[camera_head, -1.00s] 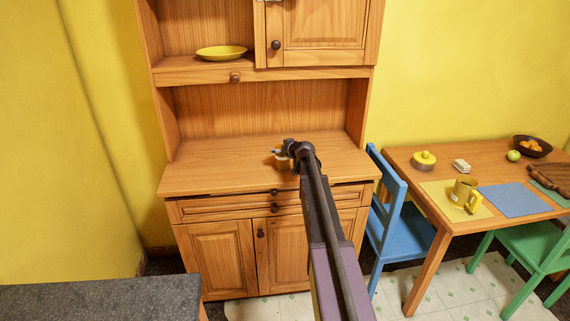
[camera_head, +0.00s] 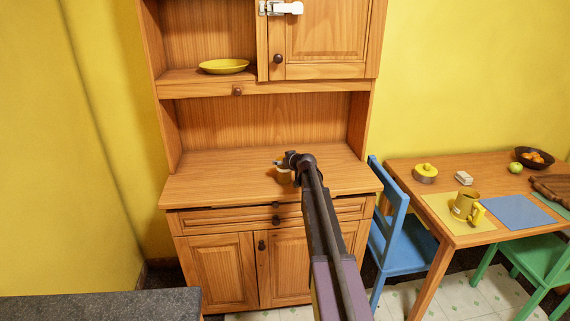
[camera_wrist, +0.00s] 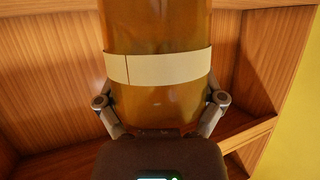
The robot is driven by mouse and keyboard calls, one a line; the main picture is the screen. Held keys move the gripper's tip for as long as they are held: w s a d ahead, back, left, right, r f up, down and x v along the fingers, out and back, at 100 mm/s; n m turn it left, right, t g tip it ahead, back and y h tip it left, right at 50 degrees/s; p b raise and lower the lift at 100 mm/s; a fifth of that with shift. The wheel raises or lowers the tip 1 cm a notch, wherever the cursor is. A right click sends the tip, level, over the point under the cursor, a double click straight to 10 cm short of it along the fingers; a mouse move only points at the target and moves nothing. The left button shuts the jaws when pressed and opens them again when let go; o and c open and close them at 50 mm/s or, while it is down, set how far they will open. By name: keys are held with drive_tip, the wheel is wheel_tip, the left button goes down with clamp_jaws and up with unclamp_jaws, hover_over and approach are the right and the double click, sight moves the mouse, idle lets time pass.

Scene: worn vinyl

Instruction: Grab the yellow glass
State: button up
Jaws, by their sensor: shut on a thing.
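My gripper (camera_head: 283,164) is over the wooden hutch's counter, at the end of my arm. In the wrist view my gripper (camera_wrist: 160,102) has a finger on either side of an amber-yellow glass (camera_wrist: 160,30) and is shut on it. The glass stands upright in that picture, with a pale band around it; its top is cut off and its base is hidden by my gripper. In the head view only a small part of the glass (camera_head: 284,177) shows below my gripper. I cannot tell whether it touches the counter.
The hutch counter (camera_head: 215,175) is otherwise clear. A yellow plate (camera_head: 224,67) sits on the shelf above, beside a closed cupboard door (camera_head: 325,35). A blue chair (camera_head: 400,240) stands between.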

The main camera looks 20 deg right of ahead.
drive_tip(key=s+d+r+p, duration=0.2)
drive_tip(key=s+d, duration=0.2)
drive_tip(key=s, duration=0.3)
drive_tip(key=s+d+r+p, duration=0.2)
drive_tip(key=s+d+r, duration=0.1)
drive_tip(key=s, duration=0.4)
drive_tip(key=shift+d+p, duration=0.3)
drive_tip(key=shift+d, duration=0.05)
